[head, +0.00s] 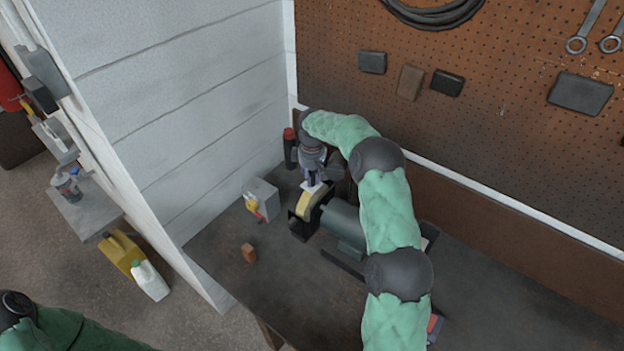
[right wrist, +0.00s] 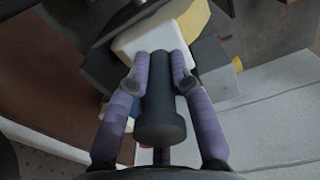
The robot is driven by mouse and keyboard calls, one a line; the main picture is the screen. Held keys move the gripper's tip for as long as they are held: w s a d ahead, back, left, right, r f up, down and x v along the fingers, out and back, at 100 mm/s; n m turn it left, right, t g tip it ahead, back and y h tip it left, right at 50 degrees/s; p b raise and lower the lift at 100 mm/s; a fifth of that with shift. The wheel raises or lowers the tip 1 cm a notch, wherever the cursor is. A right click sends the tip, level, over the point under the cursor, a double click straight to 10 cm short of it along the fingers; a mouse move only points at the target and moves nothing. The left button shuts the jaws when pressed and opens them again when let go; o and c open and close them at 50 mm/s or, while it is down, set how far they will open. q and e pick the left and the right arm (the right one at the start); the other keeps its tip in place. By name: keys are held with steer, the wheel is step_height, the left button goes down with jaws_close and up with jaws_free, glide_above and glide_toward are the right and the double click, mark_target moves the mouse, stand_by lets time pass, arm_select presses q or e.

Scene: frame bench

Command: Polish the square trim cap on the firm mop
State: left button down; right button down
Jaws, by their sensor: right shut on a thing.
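The polishing machine (head: 342,222) stands on the dark bench with a yellow mop (head: 309,203) at its left end, in a black guard. The yellow also shows in the right wrist view (right wrist: 196,18). My right gripper (head: 312,183) is above this mop, pointing down. In the right wrist view its two fingers (right wrist: 160,75) are shut on a dark cylindrical grip (right wrist: 160,115). A pale squarish piece, apparently the trim cap (right wrist: 140,40), shows at its far end, close over the mop. I cannot tell whether they touch. My left gripper is out of view.
A grey box (head: 262,199) with a yellow and red part stands left of the mop. A small brown block (head: 249,253) lies nearer the bench's left edge. A red-topped dark cylinder (head: 290,148) stands behind, near the white wall (head: 180,90). The front bench is mostly clear.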

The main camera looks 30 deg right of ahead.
steer(key=shift+f+b, duration=0.35)
steer(key=shift+f, duration=0.25)
steer(key=shift+r, duration=0.1)
stand_by(1.2)
steer(key=shift+r+p, duration=0.55)
steer(key=shift+r, duration=0.45)
steer(key=shift+f+b, duration=0.6)
steer(key=shift+f, duration=0.5)
steer(key=shift+r, duration=0.1)
stand_by(1.3)
steer(key=shift+r+p, duration=0.5)
steer(key=shift+r, duration=0.45)
